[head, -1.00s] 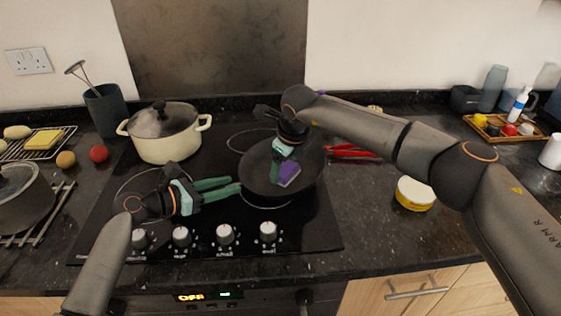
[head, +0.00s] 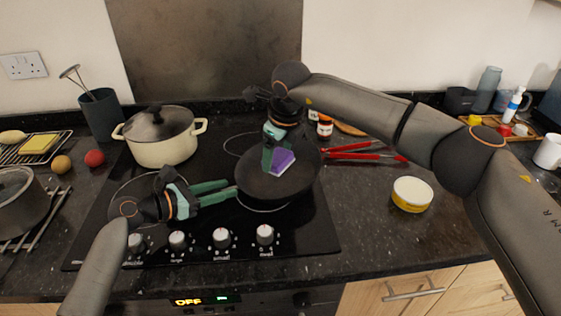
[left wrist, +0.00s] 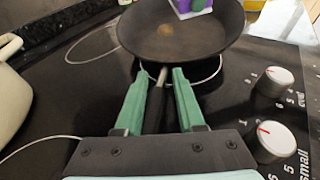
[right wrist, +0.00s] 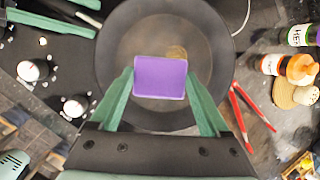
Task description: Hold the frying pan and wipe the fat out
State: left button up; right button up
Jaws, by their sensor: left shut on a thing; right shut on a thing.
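The dark frying pan (head: 293,185) rests over a ring on the black hob. My left gripper (head: 234,190) is shut on its handle, which shows between the green fingers in the left wrist view (left wrist: 157,95). My right gripper (head: 268,162) is shut on a purple sponge (head: 283,161) over the pan's inside. The sponge fills the space between the fingers in the right wrist view (right wrist: 160,78); whether it touches the pan is hard to tell. A small brownish patch of fat (right wrist: 176,52) shows just beyond the sponge, also in the left wrist view (left wrist: 193,29).
A cream lidded pot (head: 162,140) stands behind my left gripper. Red-handled tongs (head: 365,152) and small bottles (head: 324,126) lie and stand right of the pan. A yellow-and-white tub (head: 412,194) is on the right worktop. Hob knobs (head: 221,238) line the front.

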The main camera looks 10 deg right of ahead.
aim_at(276, 154)
jog(key=shift+r, duration=0.4)
jog(key=shift+r, duration=0.1)
jog(key=shift+a+r, duration=0.2)
jog(key=shift+r, duration=0.5)
jog(key=shift+a+r, duration=0.15)
jog(key=shift+r, duration=0.5)
jog(key=shift+s+d, duration=0.1)
jog(key=shift+d+f, duration=0.2)
jog(key=shift+d, duration=0.1)
jog(key=s+d+f+y, duration=0.1)
jog(key=s+d, duration=0.5)
jog(key=d, duration=0.4)
jog(key=s+d+f+y, duration=0.1)
jog(key=s+d, duration=0.5)
jog(key=d, duration=0.4)
notch_tip(276, 154, down, 9)
jog(key=shift+w+d+r, duration=0.1)
jog(key=shift+w, duration=0.05)
